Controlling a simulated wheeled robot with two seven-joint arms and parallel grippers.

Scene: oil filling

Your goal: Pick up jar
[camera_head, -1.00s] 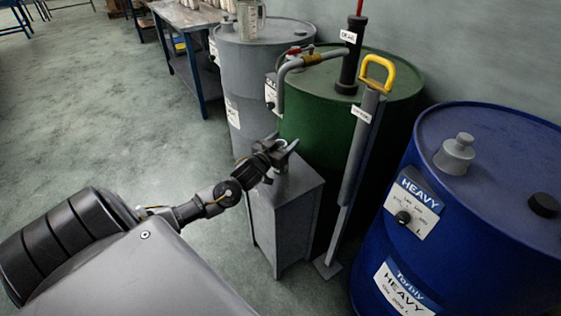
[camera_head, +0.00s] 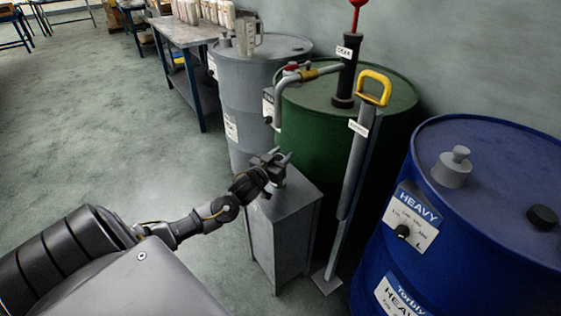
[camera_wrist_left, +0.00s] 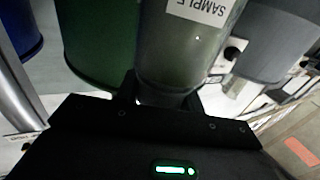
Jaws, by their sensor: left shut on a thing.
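The jar (camera_wrist_left: 188,45) is clear, with a white label reading "SAMPLE", and fills the upper middle of the left wrist view. My left gripper (camera_wrist_left: 163,97) is shut on it, with dark fingers at both sides of its lower part. In the head view, my left gripper (camera_head: 275,164) is over the top of the small grey stand, and the jar is mostly hidden by the fingers. I cannot tell whether the jar touches the stand. My right gripper is not in view.
The small grey stand (camera_head: 290,235) is in front of a green drum (camera_head: 310,135) with a pump and pipe. A yellow-handled post (camera_head: 350,190) stands to its right, then a blue drum (camera_head: 470,225). A grey drum (camera_head: 240,85) with a jug (camera_head: 248,38) is behind. Open floor lies left.

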